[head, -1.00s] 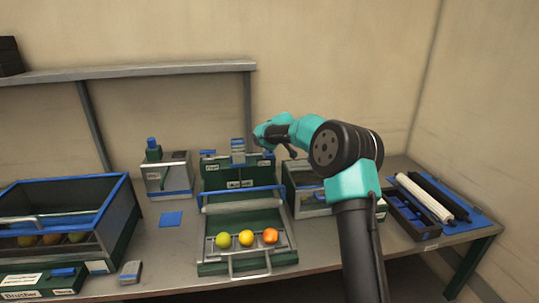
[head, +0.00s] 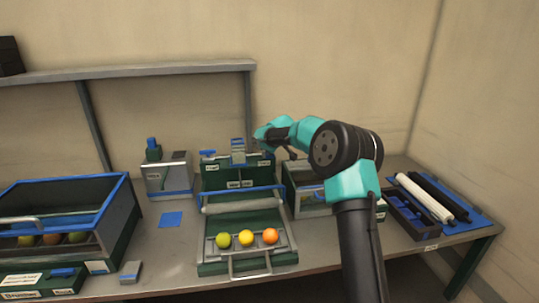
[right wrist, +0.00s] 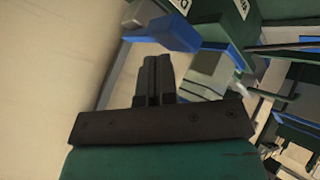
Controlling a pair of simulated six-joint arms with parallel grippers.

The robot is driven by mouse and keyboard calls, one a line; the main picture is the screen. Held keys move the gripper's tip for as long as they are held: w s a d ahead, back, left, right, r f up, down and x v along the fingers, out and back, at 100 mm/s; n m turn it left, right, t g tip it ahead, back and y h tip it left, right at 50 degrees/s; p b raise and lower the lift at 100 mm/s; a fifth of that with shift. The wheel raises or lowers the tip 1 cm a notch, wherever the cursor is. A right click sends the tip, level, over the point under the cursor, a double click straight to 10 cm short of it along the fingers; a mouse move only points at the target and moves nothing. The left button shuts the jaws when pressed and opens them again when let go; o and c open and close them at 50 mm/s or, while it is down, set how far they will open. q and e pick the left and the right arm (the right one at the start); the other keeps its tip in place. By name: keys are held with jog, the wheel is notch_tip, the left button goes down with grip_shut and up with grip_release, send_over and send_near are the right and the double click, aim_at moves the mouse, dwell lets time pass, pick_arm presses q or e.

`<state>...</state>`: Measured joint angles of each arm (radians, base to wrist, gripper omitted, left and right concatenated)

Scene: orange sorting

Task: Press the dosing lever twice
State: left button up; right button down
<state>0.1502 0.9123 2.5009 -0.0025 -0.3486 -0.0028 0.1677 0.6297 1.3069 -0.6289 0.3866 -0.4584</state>
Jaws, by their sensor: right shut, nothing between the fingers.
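The green dosing machine (head: 210,178) stands at the back middle of the table in the head view, with labels on its front. A blue lever-like handle (head: 207,153) sticks out at its upper left; I cannot tell whether this is the dosing lever. My right gripper (right wrist: 157,66) is shut and empty in the right wrist view. A blue block (right wrist: 160,31) on green housing lies just beyond its fingertips; contact cannot be told. In the head view my right arm reaches over the machine's right side, and its fingertips are hard to make out. My left gripper is not in view.
A tray (head: 206,260) in front of the machine holds a green, a yellow and an orange fruit. A blue-rimmed crate (head: 128,190) stands left, a grey box (head: 168,180) behind it. White and black rollers (head: 425,197) lie right. A shelf (head: 150,72) runs along the wall.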

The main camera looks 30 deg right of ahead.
jog(key=shift+f, duration=1.4)
dwell(1.6)
jog(key=shift+r, duration=0.15)
dwell(0.4)
jog(key=shift+r, duration=1.75)
jog(key=shift+r, duration=2.5)
